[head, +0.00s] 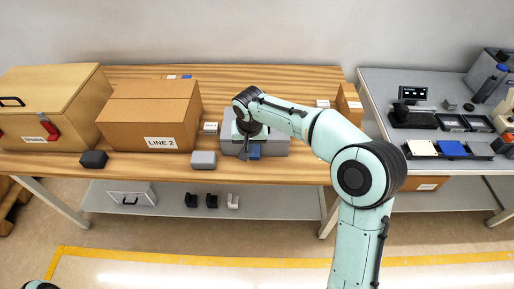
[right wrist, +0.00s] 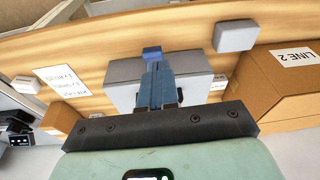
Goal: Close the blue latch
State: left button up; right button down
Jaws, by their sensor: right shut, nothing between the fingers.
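The blue latch (head: 254,152) is on the front of a grey box (head: 276,147) on the wooden table. It also shows in the right wrist view (right wrist: 152,52), just beyond my fingertips. My right gripper (head: 244,154) is shut and empty, pointing down at the front of the box beside the latch. Its fingers (right wrist: 158,72) lie together in front of the box in the wrist view and cover part of it. I cannot tell whether they touch the latch. My left gripper is out of view.
A cardboard "LINE 2" box (head: 150,115) stands left of the grey box. A small grey block (head: 203,160) and a dark block (head: 94,159) lie near the table's front edge. A wooden box with a red latch (head: 48,128) is at far left. A grey bench (head: 430,165) stands right.

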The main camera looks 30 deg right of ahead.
aim_at(255, 156)
jog(key=shift+m+h, duration=0.4)
jog(key=r, duration=0.1)
jog(key=d+r, duration=0.1)
jog(key=r, duration=0.2)
jog(key=shift+s+d+r, duration=0.15)
jog(key=shift+d+r, duration=0.2)
jog(key=shift+f, duration=0.1)
jog(key=x, duration=1.4)
jog(key=shift+w, duration=0.25)
